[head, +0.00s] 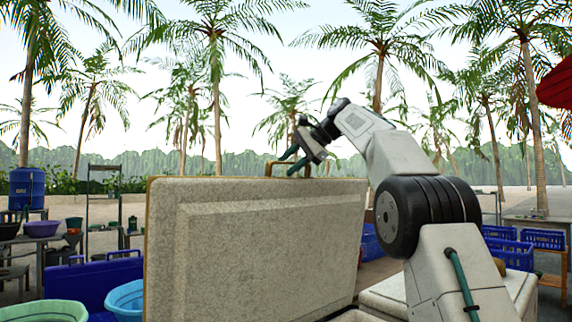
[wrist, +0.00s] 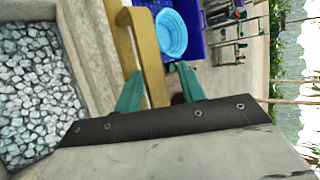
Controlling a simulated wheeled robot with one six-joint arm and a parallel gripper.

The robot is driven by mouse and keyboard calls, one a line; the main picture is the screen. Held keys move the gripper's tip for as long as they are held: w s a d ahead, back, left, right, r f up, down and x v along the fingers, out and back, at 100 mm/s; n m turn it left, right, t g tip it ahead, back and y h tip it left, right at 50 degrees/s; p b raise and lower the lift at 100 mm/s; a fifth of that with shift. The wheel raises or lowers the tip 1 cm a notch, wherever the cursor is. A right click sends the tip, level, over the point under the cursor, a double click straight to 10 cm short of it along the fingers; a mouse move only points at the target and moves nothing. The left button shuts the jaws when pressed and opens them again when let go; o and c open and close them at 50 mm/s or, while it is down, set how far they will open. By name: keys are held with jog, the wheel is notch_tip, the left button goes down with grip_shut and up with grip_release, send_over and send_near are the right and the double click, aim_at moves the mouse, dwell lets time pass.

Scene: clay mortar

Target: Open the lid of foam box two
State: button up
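The pale speckled foam lid (head: 255,245) stands raised, close to upright, in the head view, with its broad face towards me. A tan handle (head: 271,168) shows at its top edge, and it also shows in the wrist view (wrist: 150,62). My gripper (head: 284,163) is at this handle. In the wrist view its two green fingers (wrist: 156,82) are spread apart, with a handle bar between them and a gap beside the right finger. Grey-white ice chunks (wrist: 30,85) show inside a pale-walled box at the left of the wrist view. No box number is visible.
Blue and green basins (head: 125,300) and a dark blue crate (head: 92,284) stand at the left. Blue baskets (head: 541,239) stand at the right. Another pale box surface (head: 385,292) lies beside my arm. Open sky is above the lid.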

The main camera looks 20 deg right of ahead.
jog(key=v, duration=0.7)
jog(key=shift+a, duration=0.15)
jog(key=shift+s+r, duration=0.25)
jog(key=shift+r, duration=0.05)
jog(key=c, duration=0.6)
jog(key=shift+t, duration=0.4)
jog(key=s+r, duration=0.2)
jog(key=s+a+r, duration=0.1)
jog(key=s+r, duration=0.2)
jog(key=shift+s+a, duration=0.2)
jog(key=shift+s, duration=0.1)
grip_shut()
jog(key=s+m+t+h, duration=0.2)
jog(key=s+t+h, duration=0.15)
jog(key=s, duration=0.45)
jog(key=shift+t, duration=0.45)
jog(key=d+x, duration=0.1)
jog(key=x, duration=0.4)
jog(key=d+f+x, duration=0.1)
jog(key=x, duration=0.4)
jog(key=d+f+x, duration=0.1)
jog(key=x, duration=0.5)
jog(key=shift+f, duration=0.1)
